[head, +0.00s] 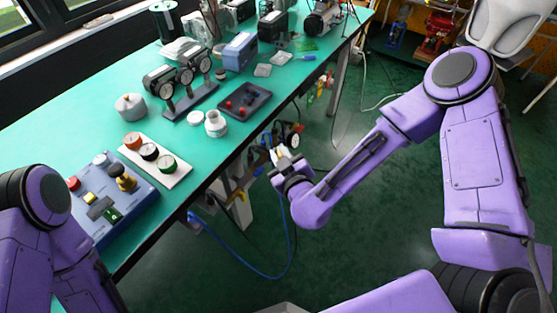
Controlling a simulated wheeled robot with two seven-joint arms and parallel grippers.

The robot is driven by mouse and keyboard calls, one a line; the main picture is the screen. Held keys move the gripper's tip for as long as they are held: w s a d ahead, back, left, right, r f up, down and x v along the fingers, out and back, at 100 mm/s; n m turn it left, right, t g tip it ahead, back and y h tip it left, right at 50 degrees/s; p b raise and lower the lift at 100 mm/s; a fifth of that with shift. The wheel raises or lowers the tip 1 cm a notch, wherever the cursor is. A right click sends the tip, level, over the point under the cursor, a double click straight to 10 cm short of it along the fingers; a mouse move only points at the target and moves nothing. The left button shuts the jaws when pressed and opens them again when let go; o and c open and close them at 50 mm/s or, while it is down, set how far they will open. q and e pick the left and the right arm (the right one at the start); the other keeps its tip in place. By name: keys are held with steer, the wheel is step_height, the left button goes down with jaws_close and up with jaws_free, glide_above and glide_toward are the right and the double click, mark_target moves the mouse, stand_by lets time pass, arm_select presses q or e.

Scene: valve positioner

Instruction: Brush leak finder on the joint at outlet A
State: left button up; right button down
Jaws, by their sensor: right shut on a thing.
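My right gripper (284,160) is beside the near right edge of the bench, over the floor side. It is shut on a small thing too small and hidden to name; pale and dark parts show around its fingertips. A small open-necked white jar (215,124) stands on the bench, with a round white lid (196,118) lying beside it.
The teal bench (100,80) carries a blue control box (108,196), a white plate with three round knobs (154,158), a grey canister (130,107) and a dark tray (243,101). A blue hose (262,274) hangs below the bench edge.

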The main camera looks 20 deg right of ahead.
mark_target(278, 148)
steer(key=shift+s+a+r+y, duration=0.15)
steer(key=shift+s+a+y, duration=0.15)
steer(key=shift+s, duration=0.1)
steer(key=shift+s+d+r, duration=0.1)
steer(key=shift+s, duration=0.05)
steer(key=w, duration=0.1)
steer(key=w+f+b, duration=0.1)
steer(key=w+d+f, duration=0.1)
steer(key=w, duration=0.1)
steer(key=shift+f+b, duration=0.15)
steer(key=shift+b, duration=0.2)
steer(key=shift+w+d+f+b, duration=0.15)
steer(key=shift+w+f+b, duration=0.2)
steer(key=shift+w, duration=0.35)
steer(key=shift+w+d+f+b, duration=0.1)
steer(key=shift+w+f+b, duration=0.15)
steer(key=shift+w, duration=0.4)
arm_select(q)
steer(key=f, duration=0.3)
steer(key=shift+s+d, duration=0.1)
steer(key=shift+s, duration=0.3)
arm_select(e)
steer(key=shift+w, duration=0.2)
steer(key=shift+w+d+f, duration=0.1)
steer(key=shift+w+d, duration=0.05)
steer(key=shift+w, duration=0.3)
arm_select(q)
steer(key=shift+r, duration=0.25)
arm_select(e)
steer(key=shift+d, duration=0.25)
